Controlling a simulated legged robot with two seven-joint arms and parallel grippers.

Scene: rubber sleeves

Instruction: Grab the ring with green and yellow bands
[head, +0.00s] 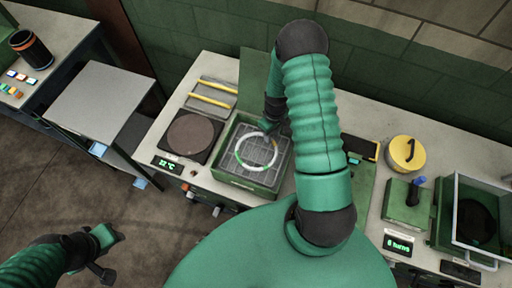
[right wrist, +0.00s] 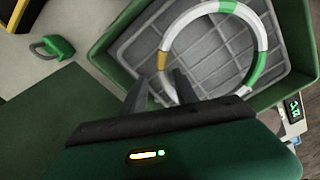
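The white ring with green and yellow bands (head: 239,162) lies in the green tray (head: 222,171) on the bench. It shows larger in the right wrist view (right wrist: 265,35), with green bands and a yellow band near my fingers. My right gripper (head: 268,133) reaches down over the tray at the ring's far edge. In the right wrist view its two fingers (right wrist: 160,84) are apart, and the near part of the ring appears between them; contact cannot be told. My left gripper (head: 108,254) is low at the left, away from the bench; its fingers are unclear.
A dark round plate (head: 191,134) with a temperature display is left of the tray. A yellow round lid (head: 406,154), a green box (head: 405,206) and a clear-walled bin (head: 483,220) stand to the right. The grey side table (head: 100,100) is bare.

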